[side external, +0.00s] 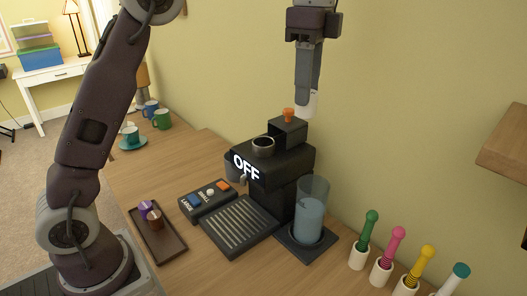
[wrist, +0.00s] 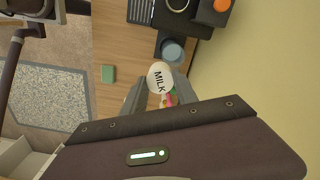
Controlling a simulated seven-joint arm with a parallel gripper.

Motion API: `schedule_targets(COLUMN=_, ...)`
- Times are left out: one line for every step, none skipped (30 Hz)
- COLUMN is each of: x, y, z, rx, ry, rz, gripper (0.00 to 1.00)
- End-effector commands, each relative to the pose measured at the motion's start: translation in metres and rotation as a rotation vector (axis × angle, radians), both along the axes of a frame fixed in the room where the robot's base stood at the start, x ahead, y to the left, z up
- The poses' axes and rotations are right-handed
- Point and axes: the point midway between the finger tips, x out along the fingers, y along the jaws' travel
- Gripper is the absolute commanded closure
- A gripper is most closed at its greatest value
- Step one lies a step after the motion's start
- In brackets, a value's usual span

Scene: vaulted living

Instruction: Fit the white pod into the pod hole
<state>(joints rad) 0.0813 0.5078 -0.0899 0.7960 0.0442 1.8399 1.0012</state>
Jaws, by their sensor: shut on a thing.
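The white pod (side external: 308,105) is held between the fingers of my gripper (side external: 306,88); the word MILK shows on it in the wrist view (wrist: 158,76). My gripper is shut on it, high above the back of the coffee machine (side external: 285,165), which reads OFF. The pod hole (side external: 263,145) is a round, metal-rimmed opening on top of the machine, below and left of the pod in the side view. In the wrist view the hole's rim (wrist: 177,5) is at the top edge. The pod is clear of the machine.
An orange knob (side external: 288,114) stands on the machine's rear block. A water tank (side external: 312,210) is beside it, with a button panel (side external: 206,198) in front. A brown tray (side external: 165,243) holds a purple and a brown pod. Several colored-handled tools (side external: 393,255) stand in white holders at right.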

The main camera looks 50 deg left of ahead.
Motion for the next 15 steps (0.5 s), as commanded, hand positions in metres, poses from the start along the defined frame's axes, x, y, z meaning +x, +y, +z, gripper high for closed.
schedule_targets(x=0.005, y=0.02, z=0.0, rx=0.0, ry=-0.001, rz=0.055, gripper=1.0)
schedule_targets(x=0.008, y=0.032, z=0.0, rx=0.0, ry=-0.001, rz=0.086, gripper=1.0)
schedule_targets(x=0.011, y=0.046, z=0.0, rx=0.0, ry=-0.001, rz=0.126, gripper=1.0)
schedule_targets(x=0.012, y=0.056, z=0.0, rx=0.0, ry=-0.001, rz=0.153, gripper=1.0)
schedule_targets(x=0.013, y=0.066, z=0.0, rx=0.0, ry=-0.001, rz=0.179, gripper=1.0)
schedule_targets(x=0.014, y=0.078, z=0.0, rx=0.0, ry=-0.001, rz=0.211, gripper=1.0)
schedule_targets(x=0.015, y=0.086, z=0.0, rx=0.0, ry=-0.001, rz=0.231, gripper=1.0)
schedule_targets(x=0.016, y=0.094, z=0.0, rx=0.0, ry=-0.001, rz=0.252, gripper=1.0)
schedule_targets(x=0.016, y=0.103, z=0.0, rx=0.001, ry=-0.001, rz=0.277, gripper=1.0)
schedule_targets(x=0.016, y=0.11, z=0.0, rx=0.001, ry=-0.001, rz=0.295, gripper=1.0)
schedule_targets(x=0.016, y=0.117, z=0.0, rx=0.001, ry=-0.001, rz=0.312, gripper=1.0)
schedule_targets(x=0.016, y=0.125, z=0.0, rx=0.002, ry=0.0, rz=0.334, gripper=1.0)
schedule_targets(x=0.016, y=0.131, z=0.0, rx=0.002, ry=0.0, rz=0.35, gripper=1.0)
schedule_targets(x=0.015, y=0.137, z=0.0, rx=0.002, ry=0.0, rz=0.365, gripper=1.0)
schedule_targets(x=0.015, y=0.139, z=-0.003, rx=0.001, ry=0.002, rz=0.371, gripper=1.0)
